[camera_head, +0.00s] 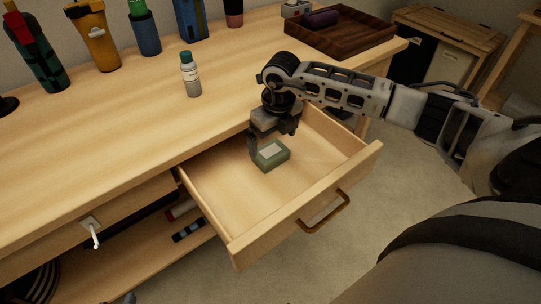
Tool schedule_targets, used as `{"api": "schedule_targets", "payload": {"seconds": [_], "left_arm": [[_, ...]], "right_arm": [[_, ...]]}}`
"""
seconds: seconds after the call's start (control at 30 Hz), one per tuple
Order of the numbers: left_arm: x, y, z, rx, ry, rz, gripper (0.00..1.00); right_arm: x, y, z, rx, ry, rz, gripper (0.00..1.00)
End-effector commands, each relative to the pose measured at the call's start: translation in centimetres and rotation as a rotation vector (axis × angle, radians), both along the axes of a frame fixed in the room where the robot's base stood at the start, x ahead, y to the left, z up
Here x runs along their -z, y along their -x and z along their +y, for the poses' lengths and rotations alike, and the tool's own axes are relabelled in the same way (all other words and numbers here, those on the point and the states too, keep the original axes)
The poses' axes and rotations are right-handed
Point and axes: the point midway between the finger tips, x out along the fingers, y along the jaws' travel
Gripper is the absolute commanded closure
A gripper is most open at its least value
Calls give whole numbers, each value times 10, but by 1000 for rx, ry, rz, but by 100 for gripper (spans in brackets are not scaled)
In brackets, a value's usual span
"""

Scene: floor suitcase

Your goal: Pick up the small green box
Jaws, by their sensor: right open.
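The small green box (272,155) lies in the open wooden drawer (308,216), toward its back. It has a pale label on top. My right gripper (267,147) points down at the box from above, with a finger beside its far left side. The gripper is open. The picture is too small to tell whether a finger touches the box. My left gripper does not show clearly in this view.
The tabletop (130,122) overhangs the drawer's back. On it stand a small white bottle with a green cap (190,75), several larger bottles along the back and a dark wooden tray (340,36). The drawer's front wall carries a handle (325,213). The rest of the drawer is empty.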

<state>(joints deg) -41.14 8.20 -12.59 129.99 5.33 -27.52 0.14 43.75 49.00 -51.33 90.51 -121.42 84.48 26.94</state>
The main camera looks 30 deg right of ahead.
Motion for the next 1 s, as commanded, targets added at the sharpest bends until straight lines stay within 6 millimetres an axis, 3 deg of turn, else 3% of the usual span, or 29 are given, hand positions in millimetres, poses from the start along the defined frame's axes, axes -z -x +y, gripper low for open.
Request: {"api": "schedule_targets", "payload": {"seconds": [0.17,0.43,0.73,0.77,0.9,1.0], "left_arm": [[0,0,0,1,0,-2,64],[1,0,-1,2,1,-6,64],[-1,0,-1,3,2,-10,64],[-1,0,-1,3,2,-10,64],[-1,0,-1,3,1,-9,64],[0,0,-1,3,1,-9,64]], "right_arm": [[13,-1,1,-1,0,2,0],[50,-7,3,0,-1,1,0],[56,-7,3,-1,-1,0,0],[56,-7,3,-1,-1,0,6],[55,-7,3,-1,-1,-1,44],[55,-8,3,-1,-1,-2,47]]}}
